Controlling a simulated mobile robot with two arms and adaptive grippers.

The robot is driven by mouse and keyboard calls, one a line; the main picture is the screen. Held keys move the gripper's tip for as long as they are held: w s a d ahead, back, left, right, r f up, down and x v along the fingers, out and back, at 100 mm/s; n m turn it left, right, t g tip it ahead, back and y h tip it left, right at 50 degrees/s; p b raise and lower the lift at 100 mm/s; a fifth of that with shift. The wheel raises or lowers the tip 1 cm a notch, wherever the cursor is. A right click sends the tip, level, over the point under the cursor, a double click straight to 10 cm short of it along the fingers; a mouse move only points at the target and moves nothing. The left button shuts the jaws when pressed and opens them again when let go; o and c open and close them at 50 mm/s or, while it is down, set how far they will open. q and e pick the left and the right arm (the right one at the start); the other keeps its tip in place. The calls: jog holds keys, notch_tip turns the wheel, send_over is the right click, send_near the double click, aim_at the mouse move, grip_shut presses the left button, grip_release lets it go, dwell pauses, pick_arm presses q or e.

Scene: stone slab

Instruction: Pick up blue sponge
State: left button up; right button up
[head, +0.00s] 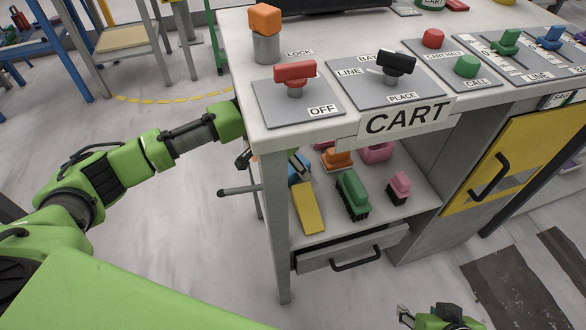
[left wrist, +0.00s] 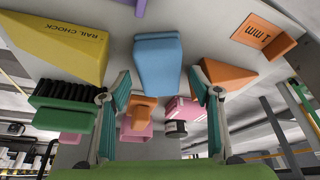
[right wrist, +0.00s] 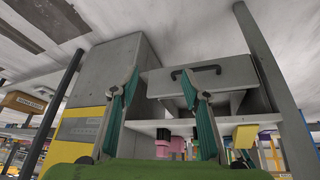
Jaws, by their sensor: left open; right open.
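The blue sponge (left wrist: 158,62) is a block on the shelf under the counter. In the left wrist view it lies between and beyond the two fingertips of my left gripper (left wrist: 162,92), which is open and empty. In the head view only a sliver of the blue sponge (head: 294,175) shows behind the counter's front leg and the gripper; that gripper is mostly hidden there. My right gripper (head: 432,317) is low at the bottom edge of the head view. In the right wrist view my right gripper (right wrist: 160,88) is open and empty, facing the cabinet.
The counter leg (head: 274,225) and a grey lever (head: 238,190) stand close to my left arm. A drawer (head: 350,250) sits below the shelf.

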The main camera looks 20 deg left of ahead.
pick_arm(q)
jog(key=shift+f+p, duration=0.2)
jog(key=shift+p, duration=0.2)
pick_arm(e)
jog(key=shift+s+d+f+g, duration=0.2)
jog(key=shift+s+g, duration=0.15)
jog(key=shift+s, duration=0.35)
jog(key=shift+s+d+f+g, duration=0.1)
jog(key=shift+s+d+g, duration=0.15)
jog(key=shift+s, duration=0.45)
jog(key=shift+s+d+f+g, duration=0.15)
jog(key=shift+s+g, duration=0.25)
jog(key=shift+s, duration=0.3)
dwell(0.7)
pick_arm(q)
jog(key=c, duration=1.1)
